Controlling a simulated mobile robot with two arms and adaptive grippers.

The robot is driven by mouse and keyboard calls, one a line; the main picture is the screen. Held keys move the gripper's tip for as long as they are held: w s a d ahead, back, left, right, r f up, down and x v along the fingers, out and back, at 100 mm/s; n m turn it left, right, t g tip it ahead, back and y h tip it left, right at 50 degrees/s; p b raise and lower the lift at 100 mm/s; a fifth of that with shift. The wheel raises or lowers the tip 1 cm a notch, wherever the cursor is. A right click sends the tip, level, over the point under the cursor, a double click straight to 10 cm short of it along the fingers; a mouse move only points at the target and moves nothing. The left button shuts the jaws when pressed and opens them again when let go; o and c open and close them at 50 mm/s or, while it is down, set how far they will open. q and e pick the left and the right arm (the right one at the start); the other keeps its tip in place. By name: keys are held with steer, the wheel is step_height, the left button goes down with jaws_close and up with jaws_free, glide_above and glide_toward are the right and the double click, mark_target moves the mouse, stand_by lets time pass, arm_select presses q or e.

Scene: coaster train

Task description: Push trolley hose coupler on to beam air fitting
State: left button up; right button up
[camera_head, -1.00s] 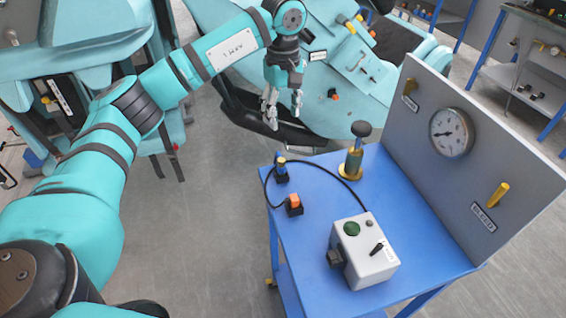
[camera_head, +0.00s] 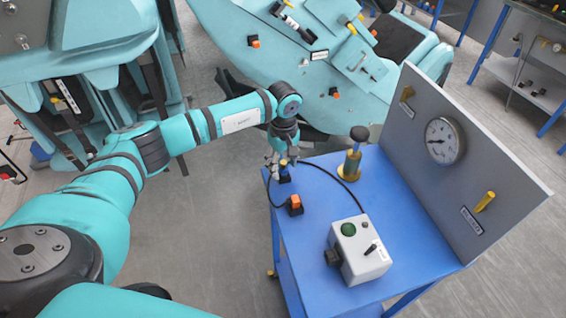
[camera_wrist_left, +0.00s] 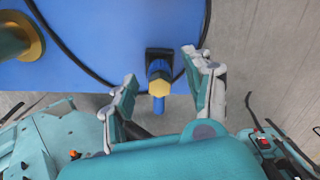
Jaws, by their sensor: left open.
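The hose coupler (camera_head: 284,170), blue with a brass-coloured hex part, stands in a dark holder at the far left corner of the blue trolley (camera_head: 320,205). In the left wrist view the coupler (camera_wrist_left: 159,76) lies between the spread fingers of my left gripper (camera_wrist_left: 166,82), with a gap on each side. In the head view my left gripper (camera_head: 282,162) is open, pointing down at the coupler and partly covering it. The teal beam (camera_head: 300,75) is behind the trolley; which small part on it is the air fitting I cannot tell. My right gripper is out of view.
On the trolley are an orange-topped black block (camera_head: 295,205), a brass post with a black knob (camera_head: 352,158), a grey control box (camera_head: 359,250) and a black hose (camera_head: 345,186). A gauge panel (camera_head: 460,165) stands along the right side. Floor left of the trolley is clear.

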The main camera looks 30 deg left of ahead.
arm_select(q)
steer(key=shift+f, duration=0.65)
jaws_close()
steer(key=shift+r, duration=0.1)
